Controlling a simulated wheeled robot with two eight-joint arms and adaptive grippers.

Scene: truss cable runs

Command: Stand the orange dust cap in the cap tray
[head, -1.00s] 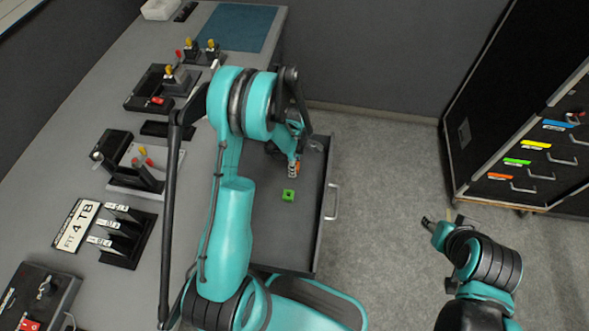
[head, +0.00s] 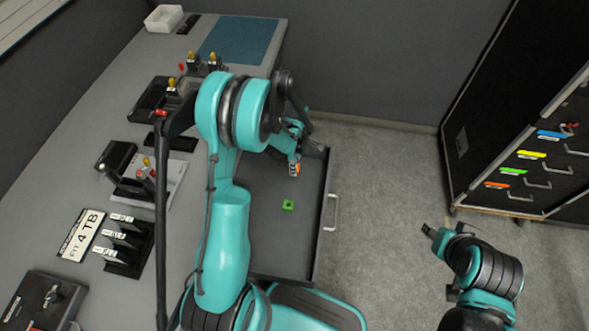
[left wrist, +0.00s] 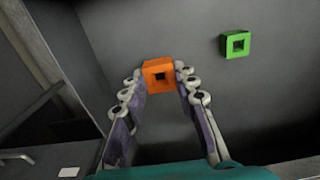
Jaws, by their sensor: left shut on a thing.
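The orange dust cap (left wrist: 158,74) is a square block with a square hole, held between the fingertips of my left gripper (left wrist: 160,82). In the head view the left gripper (head: 296,160) is over the open drawer, with the orange cap (head: 295,170) showing small at its tips. A green cap (head: 288,206) of similar shape lies on the drawer floor, and it also shows in the left wrist view (left wrist: 235,44). A white tray (head: 164,18) stands at the bench's far end; I cannot tell whether it is the cap tray. My right gripper (head: 430,231) is over the floor, its jaws unclear.
The open drawer (head: 262,235) juts from the bench, with a handle (head: 331,212) on its front. The grey bench carries switch boxes, a card rack (head: 125,242) and a blue mat (head: 238,40). A black cabinet (head: 530,150) stands at right. The floor between is clear.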

